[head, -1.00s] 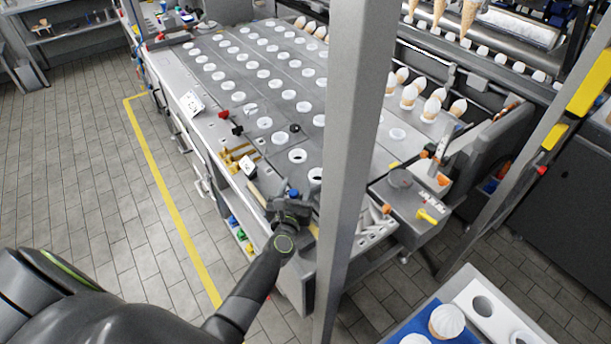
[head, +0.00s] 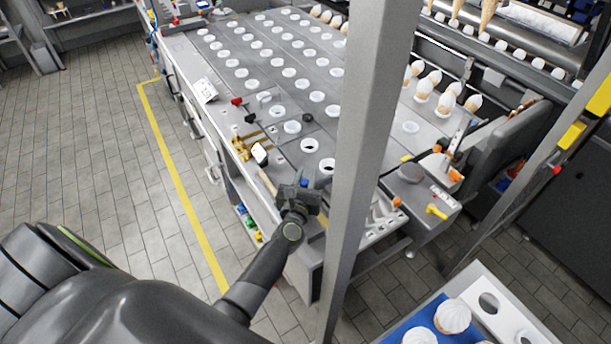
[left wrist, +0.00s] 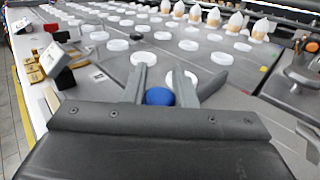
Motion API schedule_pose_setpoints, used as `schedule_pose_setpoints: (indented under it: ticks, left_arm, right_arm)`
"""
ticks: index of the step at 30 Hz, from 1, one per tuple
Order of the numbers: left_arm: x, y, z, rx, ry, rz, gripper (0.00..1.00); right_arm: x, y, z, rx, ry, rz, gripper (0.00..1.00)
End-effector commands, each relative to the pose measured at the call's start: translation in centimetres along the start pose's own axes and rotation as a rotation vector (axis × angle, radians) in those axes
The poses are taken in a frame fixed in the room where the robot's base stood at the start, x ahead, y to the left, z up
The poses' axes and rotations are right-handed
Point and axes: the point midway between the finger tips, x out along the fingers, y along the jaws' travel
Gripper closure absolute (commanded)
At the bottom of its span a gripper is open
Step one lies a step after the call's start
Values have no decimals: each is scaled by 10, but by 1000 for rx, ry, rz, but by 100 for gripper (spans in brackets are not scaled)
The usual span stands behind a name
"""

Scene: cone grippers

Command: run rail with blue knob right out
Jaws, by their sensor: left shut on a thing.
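The blue knob (head: 304,183) is at the near end of the grey machine table, just beyond my left gripper (head: 299,190). In the left wrist view the blue knob (left wrist: 160,96) sits between the two fingers of my left gripper (left wrist: 172,88), which are closed on its sides. The rail under the knob is mostly hidden by the gripper, so how far it is out cannot be told. My right gripper is in neither view.
A grey post (head: 362,150) stands right of my left arm. A red knob (head: 237,101), a black knob (head: 250,118) and brass fittings (head: 243,147) lie along the table's left edge. A yellow-handled part (head: 437,210) is to the right. Tiled floor at left is clear.

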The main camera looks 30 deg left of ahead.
Motion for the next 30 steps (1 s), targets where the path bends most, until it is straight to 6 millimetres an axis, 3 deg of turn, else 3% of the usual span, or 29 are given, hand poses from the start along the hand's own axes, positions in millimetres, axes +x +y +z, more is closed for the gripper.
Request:
schedule_pose_setpoints:
  ticks: [6, 13, 14, 18, 30]
  left_arm:
    - [-17, -17, -2, -4, 1, -1, 100]
    - [-17, -17, 0, -1, 0, -1, 100]
    - [-17, -17, 0, -1, 0, -1, 74]
    - [-16, -17, 0, -1, -1, -1, 56]
    - [-16, -17, 8, 0, -2, -1, 54]
  right_arm:
    - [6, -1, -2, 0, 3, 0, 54]
    - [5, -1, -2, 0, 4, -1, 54]
    - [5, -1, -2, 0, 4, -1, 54]
    - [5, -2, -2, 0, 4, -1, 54]
    - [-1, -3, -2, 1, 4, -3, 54]
